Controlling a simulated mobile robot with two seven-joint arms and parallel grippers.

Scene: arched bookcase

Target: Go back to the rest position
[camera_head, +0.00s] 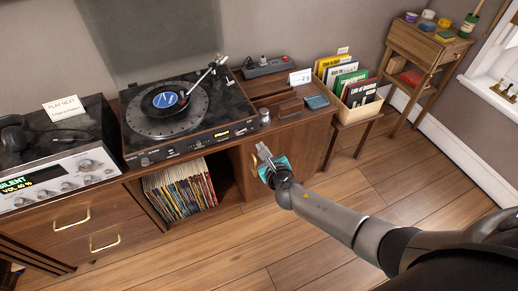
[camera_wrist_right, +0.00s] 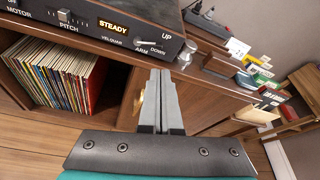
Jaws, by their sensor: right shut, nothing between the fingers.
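My right gripper (camera_head: 263,151) reaches in from the lower right in the head view, in front of the wooden cabinet (camera_head: 290,140). Its fingers also show in the right wrist view (camera_wrist_right: 160,78), shut together with nothing between them. They point toward the cabinet front, below the right front corner of the turntable (camera_head: 142,139); I cannot tell whether they touch anything. A record with a blue label (camera_head: 165,99) lies on the turntable platter. My left gripper does not show in either view.
Below the turntable, an open shelf holds several records (camera_head: 180,190). An amplifier (camera_head: 60,183) with headphones (camera_head: 17,135) stands at left. A crate of records (camera_head: 342,115) sits on a low bench at right, near a small side table (camera_head: 420,45).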

